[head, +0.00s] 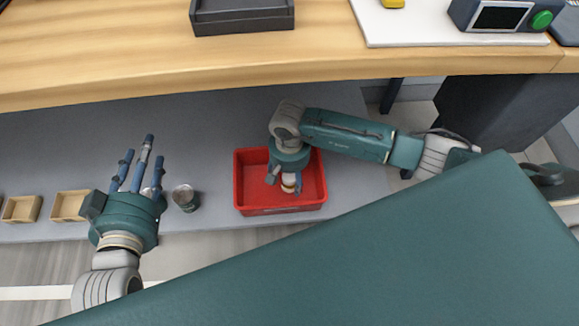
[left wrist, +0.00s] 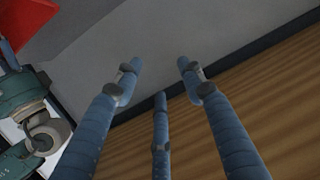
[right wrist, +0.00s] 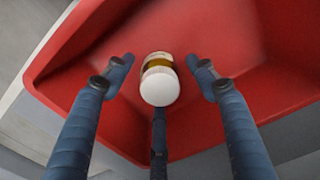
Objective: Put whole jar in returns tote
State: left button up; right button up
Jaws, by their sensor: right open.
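The jar (right wrist: 158,82), with a white rounded end, an amber band and a pale label, is inside the red tote (right wrist: 215,35). In the head view the jar (head: 289,181) shows below my right gripper (head: 284,184), over the red tote (head: 281,211). In the right wrist view the fingers of my right gripper (right wrist: 161,75) are spread around the jar with gaps on both sides. Whether the jar touches the tote floor is hard to tell. My left gripper (head: 138,162) is open and empty, left of the tote; its spread fingers also show in the left wrist view (left wrist: 160,80).
A dark round container (head: 186,198) stands between my left gripper and the tote. Two small wooden boxes (head: 21,209) (head: 69,206) are at the far left of the grey shelf. The wooden worktop (head: 330,55) overhangs behind, bearing a dark tray (head: 242,19).

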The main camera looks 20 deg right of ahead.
aim_at(290, 176)
notch_tip(290, 176, up, 6)
jog(key=shift+f+p, duration=0.1)
jog(key=shift+p, duration=0.75)
pick_arm(q)
jog(key=s+a+f+g+y, duration=0.1)
jog(key=s+a+f+g, duration=0.1)
jog(key=s+f+g, duration=0.2)
jog(key=s+a+f+g+y+p, duration=0.1)
jog(key=s+a+f+g, duration=0.2)
jog(key=s+f, duration=0.6)
jog(key=shift+g+y, duration=0.3)
jog(key=shift+g, duration=0.4)
pick_arm(e)
notch_tip(290, 176, up, 6)
pick_arm(q)
jog(key=shift+s+f, duration=0.15)
pick_arm(e)
jog(key=shift+s, duration=0.1)
